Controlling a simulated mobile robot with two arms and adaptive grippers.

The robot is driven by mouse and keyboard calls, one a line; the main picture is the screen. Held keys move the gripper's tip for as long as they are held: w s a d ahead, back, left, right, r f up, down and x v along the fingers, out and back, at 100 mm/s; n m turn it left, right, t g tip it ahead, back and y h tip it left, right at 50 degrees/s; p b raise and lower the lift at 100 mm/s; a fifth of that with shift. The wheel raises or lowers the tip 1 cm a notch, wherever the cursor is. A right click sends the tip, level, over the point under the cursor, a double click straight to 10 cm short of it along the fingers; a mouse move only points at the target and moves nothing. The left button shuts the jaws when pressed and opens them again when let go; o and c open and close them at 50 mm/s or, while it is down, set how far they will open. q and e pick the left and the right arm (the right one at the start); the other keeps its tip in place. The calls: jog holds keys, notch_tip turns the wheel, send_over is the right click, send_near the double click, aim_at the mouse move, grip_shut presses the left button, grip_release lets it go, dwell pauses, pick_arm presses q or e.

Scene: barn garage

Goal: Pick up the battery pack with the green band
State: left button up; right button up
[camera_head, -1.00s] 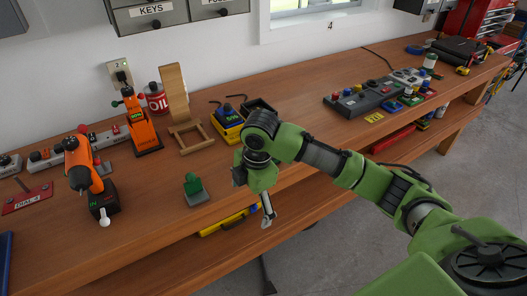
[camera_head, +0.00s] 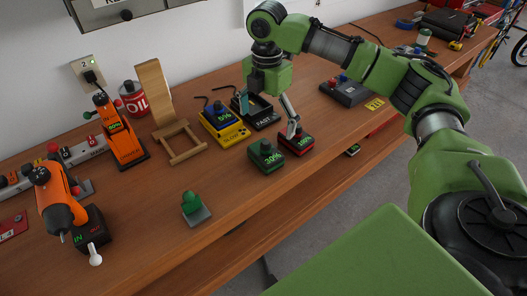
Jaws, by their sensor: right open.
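The battery pack with the green band (camera_head: 266,155) stands on the workbench near its front edge and reads 30%. A battery pack with a red band (camera_head: 297,145) stands just right of it and reads 100%. My right gripper (camera_head: 266,120) is open and empty, pointing down above and behind the two packs. One finger shows in front of the black charger and the other reaches down by the red-banded pack; I cannot tell whether it touches. My left gripper is not in view.
A blue-banded battery (camera_head: 217,116) sits on a yellow charger marked SLOW (camera_head: 232,138). A black charger marked FAST (camera_head: 267,122) is beside it. The bench front is mostly clear.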

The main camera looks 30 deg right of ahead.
aim_at(267, 142)
notch_tip(267, 142, down, 4)
jog(key=shift+f, duration=0.25)
jog(key=shift+w+f+p, duration=0.15)
jog(key=shift+f+p, duration=0.15)
jog(key=shift+s+f+p, duration=0.15)
jog(key=shift+f+p, duration=0.25)
jog(key=shift+f, duration=0.25)
jog(key=shift+s+f+p, duration=0.15)
jog(key=shift+f+p, duration=0.25)
jog(key=shift+f, duration=0.2)
notch_tip(267, 142, down, 2)
jog(key=shift+f, duration=0.4)
jog(key=shift+w, duration=0.1)
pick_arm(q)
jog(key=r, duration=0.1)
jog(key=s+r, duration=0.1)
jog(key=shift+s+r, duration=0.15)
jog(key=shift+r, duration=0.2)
pick_arm(e)
jog(key=c, duration=1.5)
